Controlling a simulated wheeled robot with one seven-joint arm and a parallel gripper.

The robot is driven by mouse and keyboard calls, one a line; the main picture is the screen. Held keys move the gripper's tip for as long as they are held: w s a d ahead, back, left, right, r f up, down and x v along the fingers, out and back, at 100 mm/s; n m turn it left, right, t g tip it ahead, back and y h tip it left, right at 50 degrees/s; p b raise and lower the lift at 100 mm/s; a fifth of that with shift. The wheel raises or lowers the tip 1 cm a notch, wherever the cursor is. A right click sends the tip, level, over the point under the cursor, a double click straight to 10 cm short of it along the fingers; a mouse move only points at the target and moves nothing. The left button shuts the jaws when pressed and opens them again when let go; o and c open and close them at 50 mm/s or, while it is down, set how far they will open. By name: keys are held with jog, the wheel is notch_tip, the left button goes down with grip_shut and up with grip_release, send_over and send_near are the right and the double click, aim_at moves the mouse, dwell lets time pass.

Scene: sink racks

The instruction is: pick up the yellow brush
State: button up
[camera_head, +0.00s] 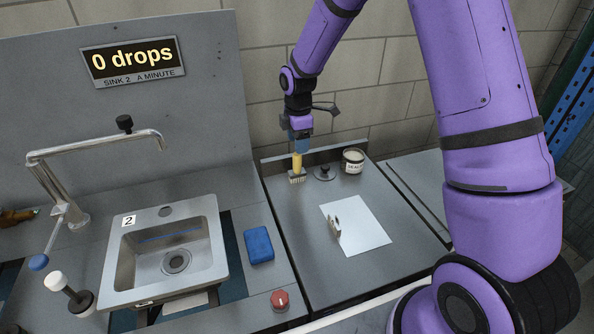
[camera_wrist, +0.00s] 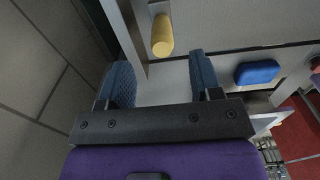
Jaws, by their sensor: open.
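The yellow brush (camera_head: 297,163) stands upright, bristles down, on the grey counter near the wall in the head view. In the wrist view its handle (camera_wrist: 162,38) shows end-on, beyond the fingertips and roughly between them. My gripper (camera_head: 300,134) is just above the brush in the head view, pointing down. Its two blue fingers (camera_wrist: 162,72) are spread apart in the wrist view, with nothing held between them. I cannot tell whether the top of the handle is level with the fingertips.
A labelled jar (camera_head: 353,161) and a small dark knobbed disc (camera_head: 324,173) stand right of the brush. A white sheet (camera_head: 362,233) lies in front with a small upright bracket (camera_head: 336,228). A blue sponge (camera_head: 258,245), red knob (camera_head: 280,299) and sink (camera_head: 214,238) are left. The wall is close behind.

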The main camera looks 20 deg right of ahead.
aim_at(297, 163)
jog(key=shift+s+a+f, duration=0.1)
jog(key=shift+a+f, duration=0.05)
jog(key=shift+f, duration=4.05)
jog(key=c, duration=1)
jog(key=shift+r, duration=0.1)
